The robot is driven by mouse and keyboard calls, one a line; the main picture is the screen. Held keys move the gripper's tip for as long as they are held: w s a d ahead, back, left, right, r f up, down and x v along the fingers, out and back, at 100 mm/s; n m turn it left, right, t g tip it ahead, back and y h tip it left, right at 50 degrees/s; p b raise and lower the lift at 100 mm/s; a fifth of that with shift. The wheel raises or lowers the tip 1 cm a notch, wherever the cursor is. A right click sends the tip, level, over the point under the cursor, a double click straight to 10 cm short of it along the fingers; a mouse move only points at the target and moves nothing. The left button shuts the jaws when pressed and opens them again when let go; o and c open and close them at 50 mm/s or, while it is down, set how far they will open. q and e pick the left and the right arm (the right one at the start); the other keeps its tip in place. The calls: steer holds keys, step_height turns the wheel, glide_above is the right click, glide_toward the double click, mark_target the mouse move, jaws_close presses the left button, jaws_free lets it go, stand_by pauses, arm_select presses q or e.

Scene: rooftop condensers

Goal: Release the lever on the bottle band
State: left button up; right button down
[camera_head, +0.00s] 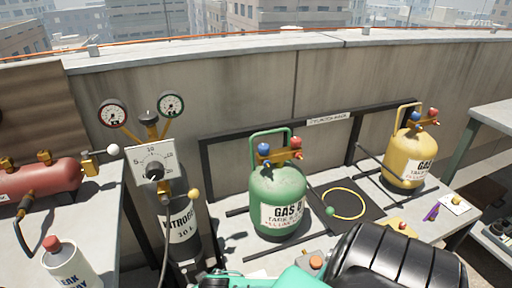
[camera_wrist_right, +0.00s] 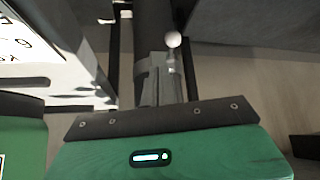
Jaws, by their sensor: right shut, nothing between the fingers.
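The black nitrogen bottle (camera_head: 184,235) stands upright left of centre in the head view. A yellow ball knob (camera_head: 194,194) sits at its right upper side, probably the lever's end; the band itself is hard to make out. In the right wrist view my right gripper's grey fingers (camera_wrist_right: 161,84) are shut and empty above the green housing. A pale ball (camera_wrist_right: 173,39) shows just beyond the fingertips, in front of a dark upright shape; I cannot tell whether they touch. In the head view the right gripper's fingers are hidden. My left gripper is in no view.
A dial panel (camera_head: 152,164) and hose stand over the bottle. The green gas bottle (camera_head: 278,192) stands to its right, the yellow one (camera_head: 405,160) farther right. A red tank (camera_head: 38,180) and spray can (camera_head: 68,266) are at left. A concrete wall (camera_head: 240,88) closes the back.

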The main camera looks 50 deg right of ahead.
steer(key=s+a+r+n+g+y+p, duration=0.1)
steer(key=s+a+r+n+g+p, duration=0.15)
steer(key=s, duration=0.45)
steer(key=s+a+r+n+g+y+p, duration=0.1)
steer(key=s+a+p, duration=0.15)
steer(key=s, duration=0.45)
arm_select(q)
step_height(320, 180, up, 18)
steer(key=p, duration=1.3)
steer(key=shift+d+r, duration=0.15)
arm_select(e)
steer(key=s+f+n+g, duration=0.1)
steer(key=s+f, duration=0.9)
steer(key=f, duration=0.3)
steer(key=shift+d+f, duration=0.25)
steer(key=shift+d, duration=0.2)
steer(key=shift+g, duration=0.25)
